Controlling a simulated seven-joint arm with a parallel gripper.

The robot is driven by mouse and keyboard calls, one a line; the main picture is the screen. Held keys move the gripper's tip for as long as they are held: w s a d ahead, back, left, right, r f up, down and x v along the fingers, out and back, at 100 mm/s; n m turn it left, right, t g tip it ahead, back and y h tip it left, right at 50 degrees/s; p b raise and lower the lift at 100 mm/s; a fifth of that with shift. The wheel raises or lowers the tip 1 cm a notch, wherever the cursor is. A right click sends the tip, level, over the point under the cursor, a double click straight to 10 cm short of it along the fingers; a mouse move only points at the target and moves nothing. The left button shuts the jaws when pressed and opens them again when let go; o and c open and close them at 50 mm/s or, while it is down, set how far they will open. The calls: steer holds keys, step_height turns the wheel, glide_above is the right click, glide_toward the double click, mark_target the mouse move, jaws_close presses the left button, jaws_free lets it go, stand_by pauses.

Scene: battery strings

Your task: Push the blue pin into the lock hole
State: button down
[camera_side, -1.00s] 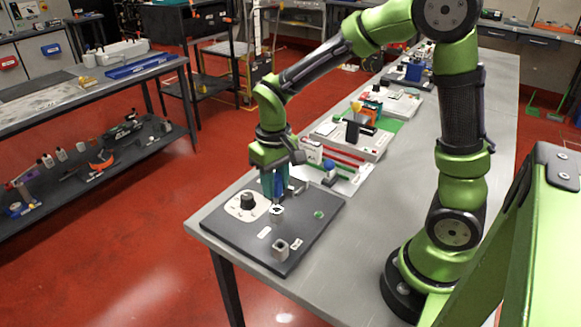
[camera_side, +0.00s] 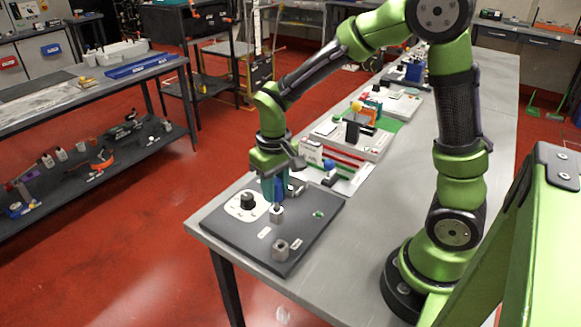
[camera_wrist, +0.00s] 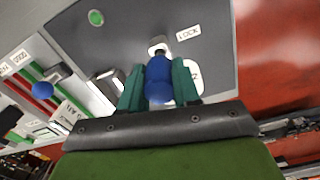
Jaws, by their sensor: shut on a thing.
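My gripper (camera_side: 275,190) is shut on the blue pin (camera_wrist: 158,80), with its teal fingers on either side of it. The pin is held over the dark board (camera_side: 240,240), its lower end at a small pale block (camera_side: 277,214). In the wrist view this block (camera_wrist: 158,44) lies just beyond the pin, beside an upside-down label (camera_wrist: 188,32) that seems to read LOCK. The pin's tip and the hole are hidden, so I cannot tell how deep the pin sits.
A second grey block (camera_side: 280,250) with a hole stands near the board's front corner. A black knob (camera_side: 247,200) on a white plate and a green button (camera_side: 319,214) are on the board. Red-and-white boxes (camera_side: 345,150) stand behind it on the bench.

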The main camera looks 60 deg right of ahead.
mark_target(276, 197)
steer(key=shift+f, duration=1.7)
steer(key=c, duration=0.7)
jaws_free()
steer(key=shift+c, duration=0.2)
step_height(276, 197, up, 17)
steer(key=s+a+r+m+t+y, duration=0.1)
steer(key=s+t+y, duration=0.1)
steer(key=s+t, duration=0.5)
steer(key=s, duration=0.4)
steer(key=shift+s+a+r+m, duration=0.15)
steer(key=shift+s+r+m, duration=0.05)
steer(key=shift+m, duration=0.1)
